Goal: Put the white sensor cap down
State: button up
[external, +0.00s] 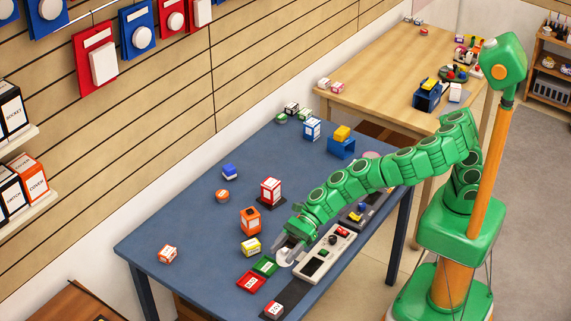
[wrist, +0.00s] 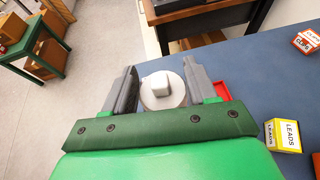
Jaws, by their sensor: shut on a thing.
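The white sensor cap (wrist: 160,84) is a round white disc with a small square raised block on it. In the wrist view it sits between the two grey fingers of my gripper (wrist: 160,90). My gripper is shut on it. In the external view my gripper (external: 291,250) points down at the front part of the blue table, and the cap (external: 286,260) shows as a white patch below the fingers. The cap is low over the tabletop; I cannot tell whether it touches the surface.
Close by are a green tray (external: 265,266), a red tray (external: 251,282), a yellow-and-white box (external: 251,247) and a grey-white panel (external: 325,254). An orange box (external: 250,220) and a red-and-white box (external: 270,190) stand farther back. The left of the blue table (external: 190,235) has free room.

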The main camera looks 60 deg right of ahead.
aim_at(285, 249)
notch_tip(285, 249, up, 9)
jog(key=shift+r, duration=0.15)
jog(key=w+d+m+t+h, duration=0.6)
jog(key=w+d+m, duration=0.2)
jog(key=w+d, duration=0.7)
jog(key=w+d+m+t+h, duration=0.65)
jog(key=w+d, duration=0.45)
jog(key=w, duration=0.8)
jog(key=w+d+m+g+h, duration=0.1)
jog(key=w+d+m+h, duration=0.25)
jog(key=d, duration=0.65)
jog(key=w+d+m+g+h, duration=0.1)
jog(key=w+d+m+h, duration=0.25)
jog(key=d, duration=0.55)
jog(key=s+d+m+g+h, duration=0.3)
jog(key=d+m+g+h, duration=0.4)
jog(key=d, duration=1.6)
notch_tip(285, 249, down, 11)
jog(key=m, duration=0.2)
jog(key=shift+n+y, duration=0.25)
jog(key=shift+w+f, duration=1.6)
jog(key=shift+w, duration=0.65)
jog(key=shift+w+f, duration=1.55)
jog(key=shift+w, duration=0.7)
jog(key=shift+w+f, duration=1.6)
jog(key=shift+w, duration=0.65)
